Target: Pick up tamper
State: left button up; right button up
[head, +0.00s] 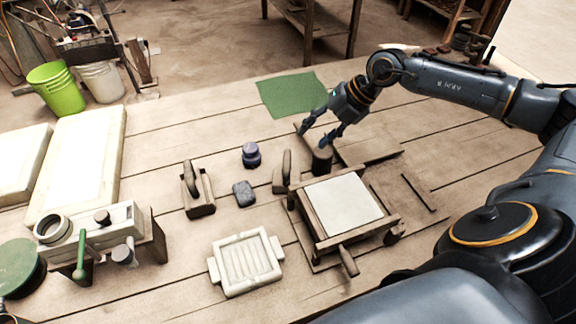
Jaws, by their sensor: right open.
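My right gripper (313,138) reaches in from the right over the table, its two fingers apart and pointing down-left. A short dark brown cylinder (322,161), possibly the tamper, stands upright just below the fingertips, behind the tile press. Nothing shows between the fingers, and I cannot tell if a fingertip touches the cylinder. A wooden block with an upright handle (199,195) stands further left and could also be a tamper. The tile press (317,227) has a wooden frame with a pale square plate (342,202) on top. My left gripper is out of view.
A purple knobbed piece (251,156), a dark grey block (244,194) and a pale ribbed tray (246,262) lie left of the press. A green mat (292,95) lies behind. A pale bench device (90,232) stands at left.

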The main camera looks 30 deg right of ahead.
aim_at(289, 160)
jog(key=x, duration=0.7)
jog(key=shift+s+a+r+p, duration=0.1)
jog(key=shift+s+a+p, duration=0.15)
jog(key=shift+a+p, duration=0.1)
jog(key=shift+w+f, duration=0.2)
jog(key=shift+f, duration=0.1)
jog(key=shift+w+a+f, duration=0.15)
jog(key=shift+a+f, duration=0.2)
jog(key=shift+f, duration=0.15)
jog(key=p+x, duration=0.1)
jog(key=x, duration=0.3)
jog(key=shift+d+f, duration=0.1)
jog(key=shift+f, duration=0.05)
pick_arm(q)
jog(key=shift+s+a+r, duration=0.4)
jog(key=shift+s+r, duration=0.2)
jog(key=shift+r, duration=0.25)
pick_arm(e)
grip_shut()
